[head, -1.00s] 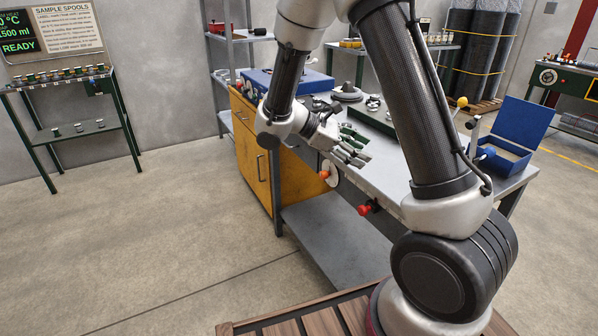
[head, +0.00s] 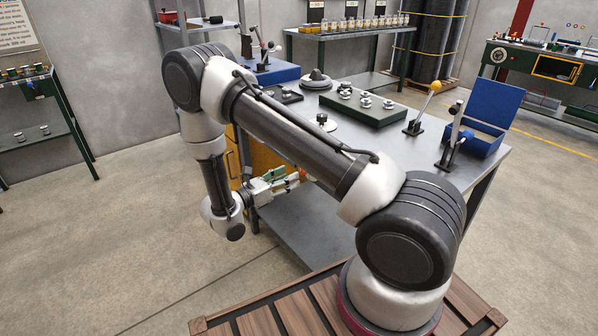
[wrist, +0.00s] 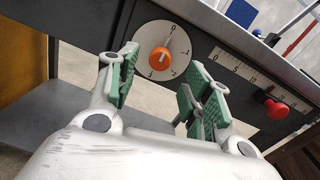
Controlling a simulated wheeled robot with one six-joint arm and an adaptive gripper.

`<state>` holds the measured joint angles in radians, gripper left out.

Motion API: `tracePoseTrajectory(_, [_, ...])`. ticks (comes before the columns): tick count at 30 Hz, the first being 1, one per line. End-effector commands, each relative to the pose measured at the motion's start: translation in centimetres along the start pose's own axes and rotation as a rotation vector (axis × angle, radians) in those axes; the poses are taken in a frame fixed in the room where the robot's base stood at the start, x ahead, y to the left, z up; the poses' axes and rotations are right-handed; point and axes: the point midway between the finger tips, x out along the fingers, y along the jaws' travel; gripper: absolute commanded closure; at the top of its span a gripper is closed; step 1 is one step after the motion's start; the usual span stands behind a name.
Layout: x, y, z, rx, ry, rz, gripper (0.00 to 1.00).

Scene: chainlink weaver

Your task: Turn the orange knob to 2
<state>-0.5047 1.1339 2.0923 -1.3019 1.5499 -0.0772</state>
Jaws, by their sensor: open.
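The orange knob (wrist: 159,58) sits on a round white dial (wrist: 145,40) on the bench's front edge. The dial carries numbers, with 0 at the upper right, and the knob's pale pointer appears aimed toward that 0. My gripper (wrist: 165,63) is open, its green-padded fingers to the left and right of the knob in the wrist view. I cannot tell how far the fingertips are from it. In the head view my gripper (head: 292,178) is at the bench's front, and a bit of the orange knob (head: 304,174) shows beside the fingertips; the dial is mostly hidden.
A red knob (wrist: 277,108) on a numbered scale strip is right of the dial. The metal bench (head: 385,143) bears a green block with pegs (head: 378,112), levers (head: 425,108) and a blue open box (head: 482,125). A lower shelf (head: 290,225) lies below my gripper.

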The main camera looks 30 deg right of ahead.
Motion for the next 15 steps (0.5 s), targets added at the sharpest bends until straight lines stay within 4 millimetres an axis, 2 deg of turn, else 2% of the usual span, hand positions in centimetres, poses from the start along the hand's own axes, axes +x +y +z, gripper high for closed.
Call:
tracePoseTrajectory(3, [2.3,-0.1,0.0,0.0,0.002,-0.006,0.5])
tracePoseTrajectory(7, [4.3,-0.1,0.0,0.001,0.002,-0.005,0.5])
tracePoseTrajectory(11, [5.5,-0.1,0.0,0.001,0.002,-0.004,0.5])
tracePoseTrajectory(15, [5.8,-0.1,0.0,0.001,0.002,-0.001,0.5])
